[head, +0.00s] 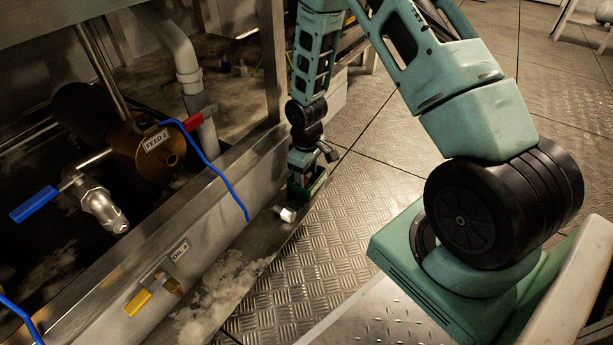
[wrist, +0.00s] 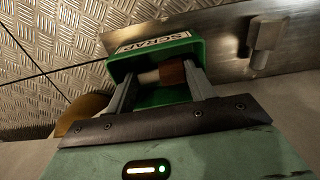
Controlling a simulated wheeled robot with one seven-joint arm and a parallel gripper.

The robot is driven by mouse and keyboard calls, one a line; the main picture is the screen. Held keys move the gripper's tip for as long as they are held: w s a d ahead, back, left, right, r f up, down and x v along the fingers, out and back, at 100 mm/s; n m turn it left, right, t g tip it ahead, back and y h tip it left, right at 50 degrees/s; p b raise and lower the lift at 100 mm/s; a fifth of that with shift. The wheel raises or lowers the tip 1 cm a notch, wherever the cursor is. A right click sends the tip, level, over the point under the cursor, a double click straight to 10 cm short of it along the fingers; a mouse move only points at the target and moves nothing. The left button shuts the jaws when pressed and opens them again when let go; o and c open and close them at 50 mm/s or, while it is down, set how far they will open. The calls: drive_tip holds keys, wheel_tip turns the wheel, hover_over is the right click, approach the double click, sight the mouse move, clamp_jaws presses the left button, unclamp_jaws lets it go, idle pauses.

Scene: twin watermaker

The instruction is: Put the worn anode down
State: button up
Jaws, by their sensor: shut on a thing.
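My gripper (wrist: 160,80) is shut on the worn anode (wrist: 172,73), a short cylinder with a brown end and a pale end, in the wrist view. The anode lies crosswise between the fingers, over or inside the green scrap tray (wrist: 196,48), which has a white SCRAP label. I cannot tell whether the anode touches the tray floor. In the head view my gripper (head: 304,160) points down at the green tray (head: 308,187) on the metal ledge; the anode is hidden there.
A small pale fitting (head: 286,214) sits on the ledge (head: 247,240) near the tray; it also shows in the wrist view (wrist: 265,42). At left are a brass FEED 2 housing (head: 158,153), a blue-handled valve (head: 36,204) and a yellow OIL 2 handle (head: 138,301). Blue cable (head: 222,180) hangs nearby.

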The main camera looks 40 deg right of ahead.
sight(306, 177)
drive_tip(key=o, duration=0.8)
drive_tip(key=shift+f, duration=0.1)
wheel_tip(306, 177, up, 12)
drive_tip(key=p, duration=0.9)
drive_tip(key=s+a+r+n, duration=0.1)
drive_tip(key=s+a+r, duration=0.2)
drive_tip(key=a+r, duration=0.45)
drive_tip(key=s+a+r, duration=0.2)
drive_tip(key=a+r, duration=0.4)
drive_tip(key=a, duration=0.2)
drive_tip(key=s+a+r, duration=0.3)
drive_tip(key=s, duration=0.3)
drive_tip(key=s+a+r+n, duration=0.1)
drive_tip(key=s+a+r, duration=0.2)
drive_tip(key=s, duration=0.4)
drive_tip(key=s+a+r+n, duration=0.1)
drive_tip(key=s+a+r, duration=0.2)
drive_tip(key=s, duration=0.3)
drive_tip(key=shift+s+r+y, duration=0.15)
drive_tip(key=shift+r+y, duration=0.15)
drive_tip(key=shift+r, duration=0.35)
